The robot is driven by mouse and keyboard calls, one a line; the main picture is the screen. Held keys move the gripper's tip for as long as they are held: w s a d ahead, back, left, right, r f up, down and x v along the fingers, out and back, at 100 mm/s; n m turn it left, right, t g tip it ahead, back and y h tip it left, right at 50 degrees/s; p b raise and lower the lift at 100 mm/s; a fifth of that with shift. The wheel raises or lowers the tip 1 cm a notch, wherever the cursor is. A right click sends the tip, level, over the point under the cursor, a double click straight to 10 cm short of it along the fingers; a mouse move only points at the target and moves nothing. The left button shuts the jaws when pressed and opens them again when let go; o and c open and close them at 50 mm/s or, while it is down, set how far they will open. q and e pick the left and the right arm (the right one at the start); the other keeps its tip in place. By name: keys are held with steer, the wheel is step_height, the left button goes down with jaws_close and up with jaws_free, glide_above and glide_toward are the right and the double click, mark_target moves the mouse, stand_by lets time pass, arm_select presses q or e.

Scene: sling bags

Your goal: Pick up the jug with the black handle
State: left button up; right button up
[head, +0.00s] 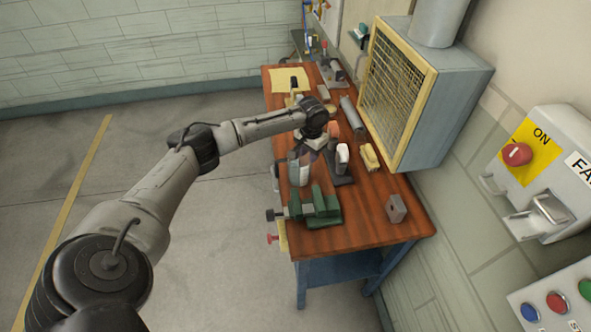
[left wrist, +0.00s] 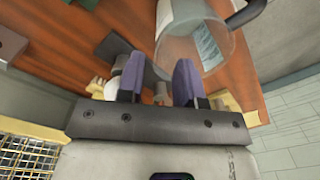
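The jug (left wrist: 203,40) is clear, with a black handle (left wrist: 246,12), and shows at the top right of the left wrist view. In the head view the jug (head: 298,172) appears as a greyish clear body near the table's front left edge, with its handle hard to make out. My left gripper (left wrist: 159,82) is open, its two purple fingers apart. The right-hand finger overlaps the jug's near side in the picture; I cannot tell if they touch. In the head view the left gripper (head: 308,152) is small beside the jug. My right gripper is not in view.
The wooden table (head: 365,225) carries a green vise (head: 318,207) in front of the jug, a metal block (head: 396,209), a yellow block (head: 370,157) and a grey cylinder (head: 352,113). A mesh-fronted cabinet (head: 398,85) stands along the right side. Free tabletop lies right of the vise.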

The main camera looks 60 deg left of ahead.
mark_target(293, 169)
arm_select(q)
steer(key=shift+a+f, duration=0.1)
steer(key=shift+f, duration=2.4)
steer(key=shift+c, duration=0.4)
jaws_close()
